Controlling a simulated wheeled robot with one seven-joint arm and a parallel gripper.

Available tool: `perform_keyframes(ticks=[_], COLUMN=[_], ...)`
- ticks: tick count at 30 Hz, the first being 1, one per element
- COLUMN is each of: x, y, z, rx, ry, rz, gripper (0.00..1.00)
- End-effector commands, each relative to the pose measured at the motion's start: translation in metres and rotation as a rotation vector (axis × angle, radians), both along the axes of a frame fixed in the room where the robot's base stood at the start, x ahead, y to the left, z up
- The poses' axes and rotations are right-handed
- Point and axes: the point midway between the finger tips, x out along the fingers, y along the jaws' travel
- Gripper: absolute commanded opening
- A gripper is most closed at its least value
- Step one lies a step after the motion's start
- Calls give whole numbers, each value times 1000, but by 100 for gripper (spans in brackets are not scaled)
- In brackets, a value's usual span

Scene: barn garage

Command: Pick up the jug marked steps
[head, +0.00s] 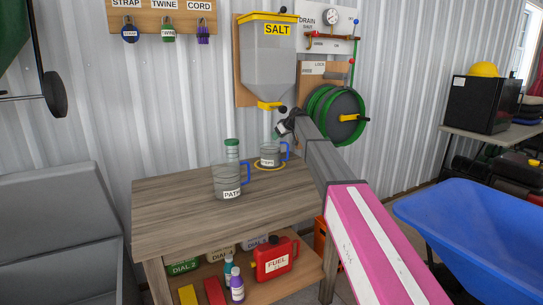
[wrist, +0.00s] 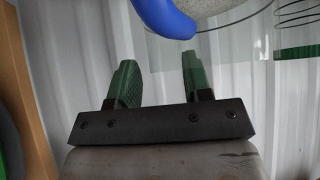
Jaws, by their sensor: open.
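The steps jug (head: 269,160) is a clear jug with a blue handle (head: 285,151) and a small white label. It stands upright within a yellow ring on the workbench, under the salt hopper's spout, with grey contents. My gripper (head: 281,130) is above and slightly right of it, in the air. In the wrist view my gripper (wrist: 158,62) shows two green fingers, apart with nothing between them. The blue handle (wrist: 166,18) is just beyond the fingertips, at the top edge. The jug's clear body (wrist: 215,9) is cut off there.
The salt hopper (head: 268,62) and green hose reel (head: 337,115) hang close behind. A blue wheelbarrow (head: 480,225) is at right.

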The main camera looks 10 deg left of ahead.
Motion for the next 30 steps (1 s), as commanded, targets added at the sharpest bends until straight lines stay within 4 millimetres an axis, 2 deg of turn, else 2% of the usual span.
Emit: perform_keyframes(ticks=[1,4,30], x=[0,0,-1], y=[0,0,0], z=[0,0,-1], rx=[0,0,-2], ry=[0,0,3], rz=[0,0,1], gripper=[32,0,0])
